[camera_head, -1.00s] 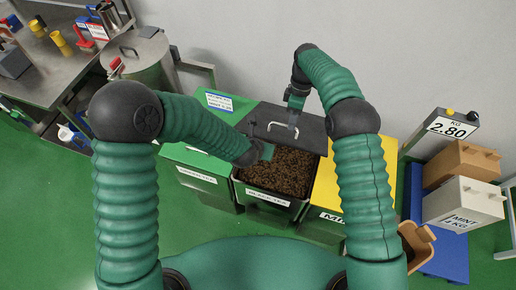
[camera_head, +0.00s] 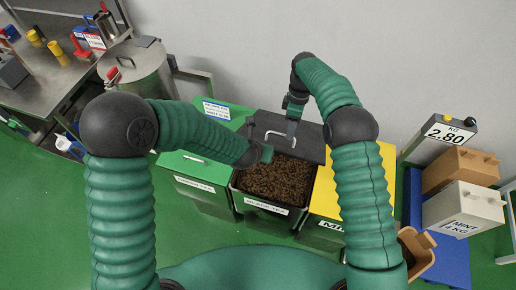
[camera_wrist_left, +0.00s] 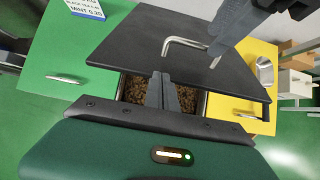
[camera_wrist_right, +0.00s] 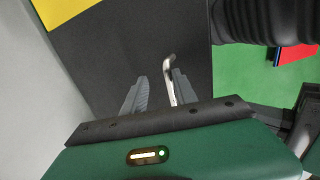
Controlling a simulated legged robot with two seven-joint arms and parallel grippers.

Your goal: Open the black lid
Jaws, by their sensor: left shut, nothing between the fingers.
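The black lid (camera_head: 307,134) lies back over the rear of the black tea bin (camera_head: 298,210), whose front part is open and shows dark loose tea (camera_head: 278,180). A bent metal handle (camera_wrist_left: 196,44) stands on the lid. My right gripper (camera_wrist_right: 158,92) is open at the handle; in the right wrist view the handle rises between its fingers, close to the right-hand one. Whether it touches is unclear. My left gripper (camera_wrist_left: 161,82) is shut and empty, its fingertips near the lid's front edge above the tea. In the head view its fingertips are hard to make out.
A green-lidded bin (camera_head: 195,168) stands left and a yellow-lidded one (camera_head: 325,195) right of the tea bin. A scale display reading 2.80 (camera_head: 449,133) and a mint box (camera_head: 466,203) are at the right. A metal drum (camera_head: 140,68) and bench are at upper left.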

